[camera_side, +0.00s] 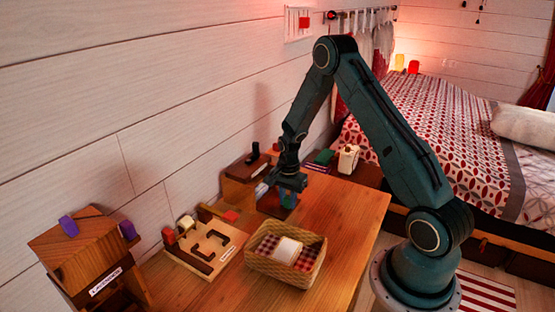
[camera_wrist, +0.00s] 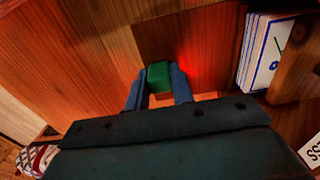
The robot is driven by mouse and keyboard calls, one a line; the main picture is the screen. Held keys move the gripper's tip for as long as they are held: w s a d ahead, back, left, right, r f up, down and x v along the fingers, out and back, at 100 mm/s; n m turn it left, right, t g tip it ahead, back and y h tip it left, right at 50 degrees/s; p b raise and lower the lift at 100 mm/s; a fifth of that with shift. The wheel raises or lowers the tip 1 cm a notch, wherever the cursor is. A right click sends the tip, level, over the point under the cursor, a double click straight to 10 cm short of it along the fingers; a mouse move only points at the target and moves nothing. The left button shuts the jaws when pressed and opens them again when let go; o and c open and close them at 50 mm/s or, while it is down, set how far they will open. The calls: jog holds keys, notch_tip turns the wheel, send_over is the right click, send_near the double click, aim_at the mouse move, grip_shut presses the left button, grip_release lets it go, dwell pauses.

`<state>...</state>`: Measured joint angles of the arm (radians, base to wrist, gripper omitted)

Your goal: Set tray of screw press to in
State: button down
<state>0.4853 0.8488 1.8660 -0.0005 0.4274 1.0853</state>
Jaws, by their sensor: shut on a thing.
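The screw press (camera_side: 240,185) is a brown wooden block with a black knob on top, standing against the wall at the back of the table. In the wrist view, part of a label ending in "ESS" (camera_wrist: 314,152) shows at the lower right. My gripper (camera_side: 288,200) points down beside the press, on its right. In the wrist view, my gripper (camera_wrist: 159,88) is shut on a green block (camera_wrist: 159,74), with a blue-grey finger on each side. The green block sits at the end of a darker brown board (camera_wrist: 185,40), which looks like the tray. How far the tray stands out is unclear.
A wicker basket (camera_side: 258,268) with a checked cloth and a white block stands in front. A wooden puzzle board (camera_side: 187,256) and a labelled wooden box (camera_side: 75,250) are at the left. White cards (camera_wrist: 258,50) stand close on the right in the wrist view. Right-front tabletop (camera_side: 350,225) is clear.

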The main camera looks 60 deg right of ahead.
jog(key=shift+w, duration=1.1)
jog(key=c, duration=1.2)
grip_release()
jog(key=shift+r, duration=0.2)
notch_tip(320, 180, up, 14)
jog(key=shift+f, duration=0.25)
jog(key=shift+a+r, duration=0.1)
